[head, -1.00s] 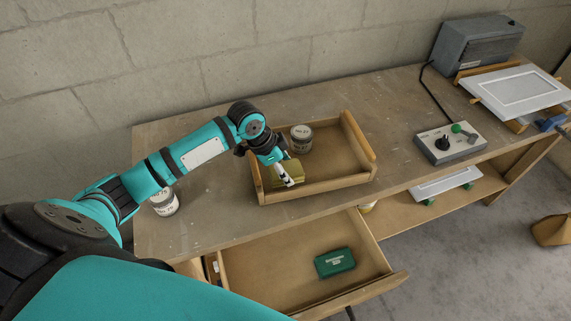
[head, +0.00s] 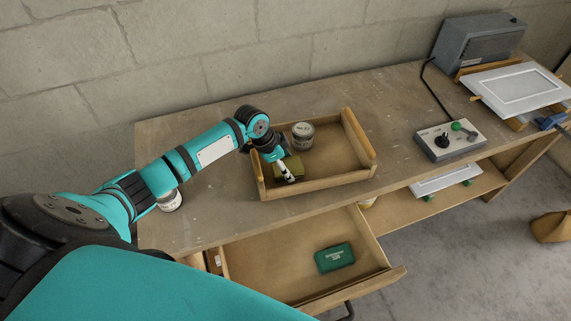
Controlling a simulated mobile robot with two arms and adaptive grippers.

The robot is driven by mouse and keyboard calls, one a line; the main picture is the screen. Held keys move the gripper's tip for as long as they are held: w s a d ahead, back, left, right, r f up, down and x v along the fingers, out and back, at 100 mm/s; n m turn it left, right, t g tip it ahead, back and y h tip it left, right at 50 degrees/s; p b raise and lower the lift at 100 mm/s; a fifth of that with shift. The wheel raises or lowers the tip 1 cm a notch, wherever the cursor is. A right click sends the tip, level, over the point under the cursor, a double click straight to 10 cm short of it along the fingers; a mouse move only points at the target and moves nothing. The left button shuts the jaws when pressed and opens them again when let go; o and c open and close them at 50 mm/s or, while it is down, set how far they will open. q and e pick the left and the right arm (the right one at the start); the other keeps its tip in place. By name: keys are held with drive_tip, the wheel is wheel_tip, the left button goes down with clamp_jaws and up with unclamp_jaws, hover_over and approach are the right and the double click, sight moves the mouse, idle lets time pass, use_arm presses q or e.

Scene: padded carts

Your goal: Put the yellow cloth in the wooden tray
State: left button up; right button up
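The wooden tray (head: 325,187) sits on the workbench, with raised walls and taller ends. The yellow cloth (head: 292,168) shows as a small olive-yellow folded piece inside the tray's left part. My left gripper (head: 286,174) reaches into the tray from the left, with its fingers at the cloth and partly covering it. I cannot tell whether the fingers are closed on it or just resting against it. A lidded jar (head: 303,136) stands in the tray behind the cloth. My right gripper is not in view.
Another jar (head: 170,201) stands on the workbench (head: 215,225) beside my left arm. An open drawer (head: 270,268) below holds a green box (head: 334,257). A control box (head: 450,141), a grey machine (head: 478,45) and a white framed panel (head: 520,88) are at right.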

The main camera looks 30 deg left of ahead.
use_arm(q)
drive_tip(key=shift+o, duration=1.4)
drive_tip(key=shift+r, duration=0.15)
drive_tip(key=b+v, duration=0.1)
drive_tip(key=v, duration=1.1)
